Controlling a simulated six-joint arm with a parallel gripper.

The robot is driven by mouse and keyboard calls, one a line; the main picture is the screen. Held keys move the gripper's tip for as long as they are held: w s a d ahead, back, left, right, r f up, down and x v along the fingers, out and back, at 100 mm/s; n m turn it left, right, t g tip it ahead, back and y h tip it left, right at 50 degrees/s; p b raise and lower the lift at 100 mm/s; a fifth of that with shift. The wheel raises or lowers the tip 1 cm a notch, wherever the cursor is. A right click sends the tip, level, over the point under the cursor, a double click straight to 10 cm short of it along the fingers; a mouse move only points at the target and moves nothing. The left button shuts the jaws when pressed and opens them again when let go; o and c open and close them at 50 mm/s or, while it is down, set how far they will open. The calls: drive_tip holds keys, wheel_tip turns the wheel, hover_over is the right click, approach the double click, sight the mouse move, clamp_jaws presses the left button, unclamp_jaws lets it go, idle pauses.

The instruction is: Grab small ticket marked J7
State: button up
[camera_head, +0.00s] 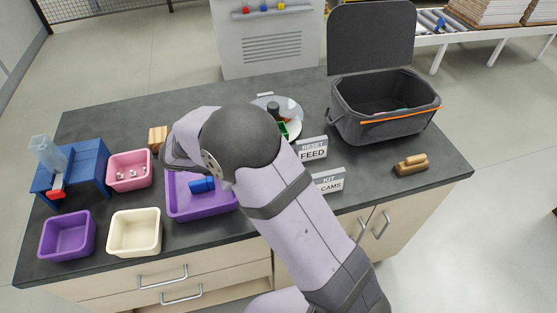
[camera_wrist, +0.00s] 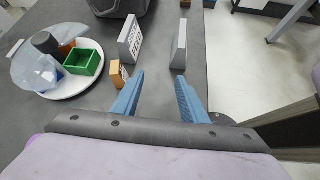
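A small tan ticket-like block (camera_wrist: 119,74) with a pale marked face stands on the dark counter in the wrist view. Its marking is too small to read, so I cannot tell whether it says J7. My gripper (camera_wrist: 160,77) is open, with two blue fingers apart and nothing between them. The block is just left of the left fingertip; I cannot tell whether they touch. In the head view my own arm hides the fingers, and I cannot make out this block.
A white plate (camera_wrist: 71,90) holding a green box (camera_wrist: 83,64) lies left of the block. A FEED sign (camera_head: 313,149) and a CAMS sign (camera_head: 329,181) stand nearby. A grey bag (camera_head: 385,125) is behind. Purple (camera_head: 68,247), pink (camera_head: 129,183) and cream (camera_head: 134,251) bins stand left.

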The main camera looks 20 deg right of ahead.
drive_tip(key=w+a+n+t+h, duration=0.2)
drive_tip(key=w+a+n+t, duration=0.25)
drive_tip(key=w+a, duration=0.2)
drive_tip(key=shift+g, duration=0.25)
drive_tip(key=shift+s+d+p+x, duration=0.15)
drive_tip(key=shift+p+x, duration=0.1)
drive_tip(key=shift+x, duration=0.8)
drive_tip(key=shift+s+p+x, duration=0.15)
drive_tip(key=shift+p+x, duration=0.05)
drive_tip(key=shift+x, duration=0.85)
drive_tip(key=shift+s+d+p+x, duration=0.15)
drive_tip(key=shift+p+x, duration=0.1)
drive_tip(key=shift+x, duration=0.8)
drive_tip(key=shift+h, duration=0.3)
drive_tip(key=shift+s+p+x, duration=0.15)
drive_tip(key=shift+p+x, duration=0.45)
drive_tip(key=shift+x, duration=0.4)
drive_tip(key=shift+s+p+x, duration=0.15)
drive_tip(key=shift+p+x, duration=0.4)
drive_tip(key=shift+x, duration=0.45)
drive_tip(key=shift+w+d+f, duration=0.25)
drive_tip(key=shift+d, duration=0.25)
drive_tip(key=shift+c, duration=0.6)
clamp_jaws()
